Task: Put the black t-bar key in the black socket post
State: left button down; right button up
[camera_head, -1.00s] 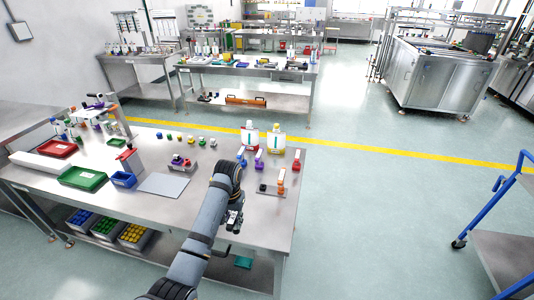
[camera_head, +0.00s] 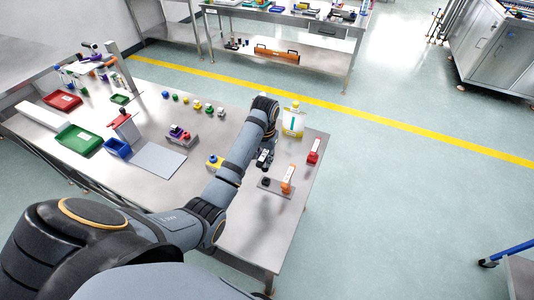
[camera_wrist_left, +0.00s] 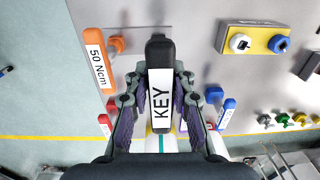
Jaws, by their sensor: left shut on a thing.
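The black t-bar key with a white KEY label (camera_wrist_left: 160,95) stands between the fingers of my left gripper (camera_wrist_left: 159,110) in the left wrist view. My left gripper also shows in the head view (camera_head: 264,160), over the right part of the table, just behind a small grey plate (camera_head: 276,189). It is shut on the key, which is hard to make out there. The black socket post (camera_head: 266,181) is a short dark stub on the plate's left half, apart from the gripper. In the wrist view I cannot make out the post. My right gripper is not in view.
An orange tool labelled 50 Ncm (camera_wrist_left: 98,65) stands on the plate's right half; it also shows in the head view (camera_head: 288,179). A red tool (camera_head: 313,157) and a yellow-and-white container (camera_head: 293,121) stand nearby. The table front (camera_head: 250,235) is clear.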

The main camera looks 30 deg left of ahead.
aim_at(265, 171)
pick_arm(q)
jog(key=shift+w+p, duration=0.15)
jog(key=shift+p, duration=0.15)
jog(key=shift+w+p, duration=0.25)
jog(key=shift+p, duration=0.2)
notch_tip(265, 171, down, 2)
jog(key=shift+w+f, duration=0.1)
notch_tip(265, 171, down, 4)
jog(key=shift+f+b, duration=0.15)
jog(key=shift+b, duration=0.75)
jog(key=shift+f, duration=0.55)
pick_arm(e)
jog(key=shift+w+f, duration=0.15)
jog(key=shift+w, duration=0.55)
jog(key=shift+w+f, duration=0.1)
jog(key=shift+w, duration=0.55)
pick_arm(q)
jog(key=shift+f, duration=0.45)
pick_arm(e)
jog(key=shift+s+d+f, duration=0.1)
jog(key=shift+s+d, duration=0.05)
